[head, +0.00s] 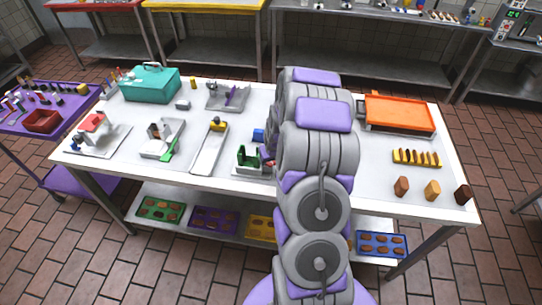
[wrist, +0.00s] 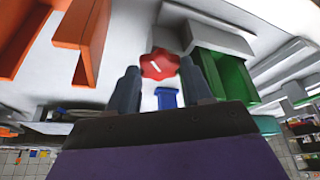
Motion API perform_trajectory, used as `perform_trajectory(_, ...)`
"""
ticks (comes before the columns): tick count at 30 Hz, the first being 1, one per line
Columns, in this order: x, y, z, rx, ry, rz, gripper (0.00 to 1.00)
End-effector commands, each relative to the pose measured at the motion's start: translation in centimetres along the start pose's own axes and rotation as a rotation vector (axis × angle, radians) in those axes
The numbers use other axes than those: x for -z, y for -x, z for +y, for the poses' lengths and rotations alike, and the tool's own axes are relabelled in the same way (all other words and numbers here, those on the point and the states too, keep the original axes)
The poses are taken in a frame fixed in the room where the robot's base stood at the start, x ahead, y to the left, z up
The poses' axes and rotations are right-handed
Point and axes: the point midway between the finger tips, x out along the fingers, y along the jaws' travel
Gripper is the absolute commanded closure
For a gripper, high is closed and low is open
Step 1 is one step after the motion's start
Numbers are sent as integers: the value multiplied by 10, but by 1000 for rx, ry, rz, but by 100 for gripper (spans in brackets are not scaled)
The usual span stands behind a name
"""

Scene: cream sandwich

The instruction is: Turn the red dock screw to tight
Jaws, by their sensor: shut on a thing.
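The red dock screw (wrist: 159,62) shows in the wrist view as a lobed red knob with a white mark on its face. My gripper (wrist: 160,74) has one dark finger on each side of the knob and is shut on it. A blue part (wrist: 167,98) lies between the fingers, nearer the palm. A green dock part (wrist: 226,76) stands just right of the fingers. In the head view the green part (head: 248,157) is on the table left of my arm.
The white table (head: 380,190) also bears an orange tray (head: 400,112) at the right, a teal box (head: 150,84) at the back left, and several fixtures left of my arm. Brown and yellow blocks (head: 432,190) stand at the front right. A blue block (head: 258,135) is beside my arm.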

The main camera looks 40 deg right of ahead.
Motion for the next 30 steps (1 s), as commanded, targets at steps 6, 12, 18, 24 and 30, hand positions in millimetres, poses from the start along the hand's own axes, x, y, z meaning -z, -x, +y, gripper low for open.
perform_trajectory(6, 0, 0, 0, -36, -85, -1, 81)
perform_trajectory(12, 1, 0, -1, -51, -120, 0, 81)
perform_trajectory(18, 1, 0, -1, -53, -130, 0, 81)
perform_trajectory(24, 1, 0, -1, -53, -129, 0, 81)
perform_trajectory(30, 0, 0, -1, -53, -129, 0, 35)
